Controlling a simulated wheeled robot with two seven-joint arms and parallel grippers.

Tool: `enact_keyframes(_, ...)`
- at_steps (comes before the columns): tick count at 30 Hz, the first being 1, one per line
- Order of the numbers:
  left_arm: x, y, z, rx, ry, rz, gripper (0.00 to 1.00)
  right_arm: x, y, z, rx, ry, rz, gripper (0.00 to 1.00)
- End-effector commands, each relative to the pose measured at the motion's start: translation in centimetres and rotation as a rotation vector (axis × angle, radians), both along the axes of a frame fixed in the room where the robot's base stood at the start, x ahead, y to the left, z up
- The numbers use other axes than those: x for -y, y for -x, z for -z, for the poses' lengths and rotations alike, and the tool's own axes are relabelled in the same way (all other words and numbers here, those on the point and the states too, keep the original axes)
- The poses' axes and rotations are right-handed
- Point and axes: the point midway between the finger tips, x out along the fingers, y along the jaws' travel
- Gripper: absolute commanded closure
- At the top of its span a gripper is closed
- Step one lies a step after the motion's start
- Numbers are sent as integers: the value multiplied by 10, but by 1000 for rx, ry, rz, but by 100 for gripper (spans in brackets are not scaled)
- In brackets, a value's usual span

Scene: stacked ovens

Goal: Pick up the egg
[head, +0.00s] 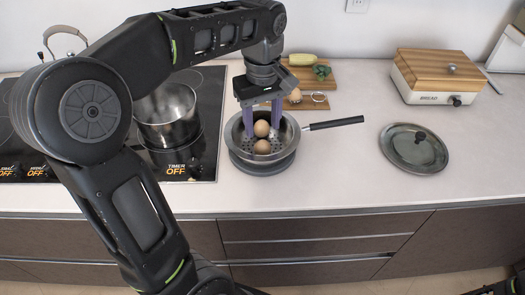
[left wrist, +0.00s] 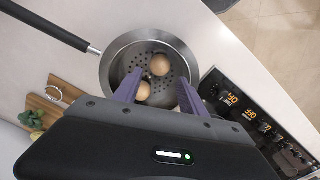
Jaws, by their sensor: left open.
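Two brown eggs lie in a metal strainer pan (head: 290,141) with a perforated bottom and a long black handle. One egg (head: 261,128) is farther back and the other egg (head: 262,147) is nearer the counter's front. My left gripper (head: 262,130) is open above the pan, its purple fingers reaching down into it around the rear egg. In the left wrist view the fingers (left wrist: 158,92) stand apart; one egg (left wrist: 143,91) is between them and the other egg (left wrist: 160,65) lies just beyond. Contact with an egg cannot be told.
A pot (head: 167,115) stands on the black cooktop (head: 205,150) at left. A cutting board (head: 318,82) with food lies behind the pan. A glass lid (head: 413,148) and bread box (head: 437,75) are at right. The counter's front is clear.

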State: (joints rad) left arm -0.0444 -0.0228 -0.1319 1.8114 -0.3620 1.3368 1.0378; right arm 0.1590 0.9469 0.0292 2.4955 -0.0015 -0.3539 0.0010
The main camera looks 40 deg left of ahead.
Motion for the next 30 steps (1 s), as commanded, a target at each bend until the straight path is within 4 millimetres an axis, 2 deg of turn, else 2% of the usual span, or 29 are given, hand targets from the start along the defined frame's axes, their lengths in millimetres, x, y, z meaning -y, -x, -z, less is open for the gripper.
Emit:
enact_keyframes(9,0,0,0,0,0,1,51,0,0,-1,1,0,0,64)
enact_keyframes(18,0,0,25,0,0,0,51,0,0,-2,0,0,0,64)
enact_keyframes(26,0,0,26,0,0,0,51,0,0,-2,0,0,0,64)
enact_keyframes(30,0,0,34,-3,-1,1,51,0,0,-4,0,1,0,64)
